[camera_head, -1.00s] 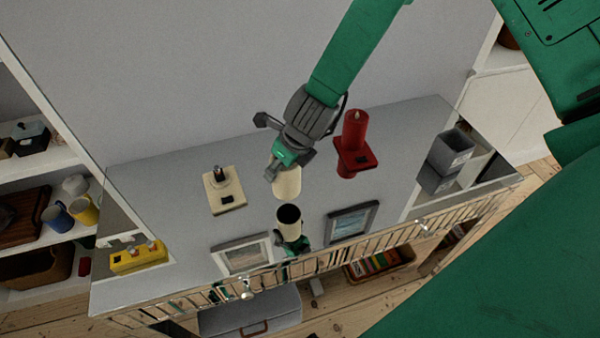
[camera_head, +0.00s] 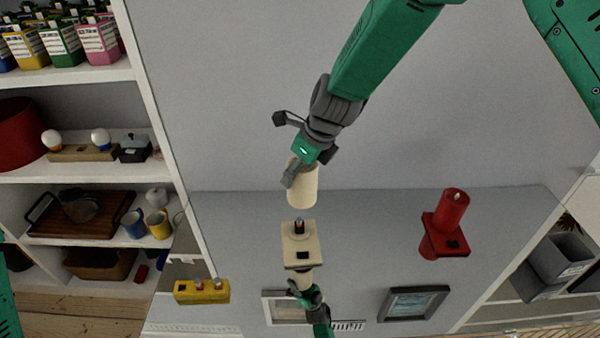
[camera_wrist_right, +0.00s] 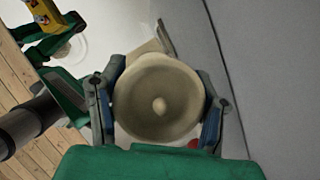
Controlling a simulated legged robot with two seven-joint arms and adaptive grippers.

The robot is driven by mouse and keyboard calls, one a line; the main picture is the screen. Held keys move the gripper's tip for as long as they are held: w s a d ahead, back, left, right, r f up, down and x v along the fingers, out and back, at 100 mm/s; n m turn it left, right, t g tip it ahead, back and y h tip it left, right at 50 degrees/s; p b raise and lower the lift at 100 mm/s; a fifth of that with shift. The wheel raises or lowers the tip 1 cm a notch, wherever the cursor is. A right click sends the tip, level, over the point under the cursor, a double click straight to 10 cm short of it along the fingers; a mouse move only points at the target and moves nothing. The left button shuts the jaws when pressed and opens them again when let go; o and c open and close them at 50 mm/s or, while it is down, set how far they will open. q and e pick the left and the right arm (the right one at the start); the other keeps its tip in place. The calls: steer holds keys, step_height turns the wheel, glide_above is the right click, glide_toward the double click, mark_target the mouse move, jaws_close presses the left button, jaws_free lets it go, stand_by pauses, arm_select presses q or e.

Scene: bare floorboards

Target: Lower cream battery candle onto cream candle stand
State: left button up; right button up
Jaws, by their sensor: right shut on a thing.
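My right gripper (camera_head: 302,168) is shut on the cream battery candle (camera_head: 302,190), which hangs nearly upright. In the right wrist view I look down on the round top of the candle (camera_wrist_right: 158,100), between the two fingers. The cream candle stand (camera_head: 289,258) has a square plate with a dark peg, and shows just below the candle in the head view. A small gap shows between the candle's lower end and the peg. In the wrist view the candle hides most of the stand (camera_wrist_right: 148,48). My left gripper is not in view.
A red candle (camera_head: 453,208) stands on a red stand (camera_head: 432,240) to the right. The glossy grey surface mirrors my right gripper below the stand. Shelves with mugs (camera_head: 158,226) are at the left; a grey box (camera_head: 562,252) is at the right.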

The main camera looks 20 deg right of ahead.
steer(key=shift+a+r+p, duration=0.15)
steer(key=shift+a+p, duration=0.45)
steer(key=shift+a+f, duration=0.1)
steer(key=shift+f, duration=0.2)
steer(key=f, duration=0.1)
steer(key=d+f+b, duration=0.1)
steer(key=f, duration=0.1)
steer(key=shift+f, duration=0.3)
steer(key=shift+d+f+b, duration=0.1)
steer(key=shift+f+b, duration=0.3)
steer(key=shift+f, duration=0.1)
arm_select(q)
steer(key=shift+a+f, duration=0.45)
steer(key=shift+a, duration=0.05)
arm_select(e)
steer(key=shift+a, duration=0.5)
steer(key=shift+d, duration=0.1)
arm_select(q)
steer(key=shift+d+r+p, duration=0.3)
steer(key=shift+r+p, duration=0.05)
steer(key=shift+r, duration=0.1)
arm_select(e)
steer(key=shift+d, duration=0.5)
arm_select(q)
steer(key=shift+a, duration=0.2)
arm_select(e)
steer(key=shift+a, duration=0.25)
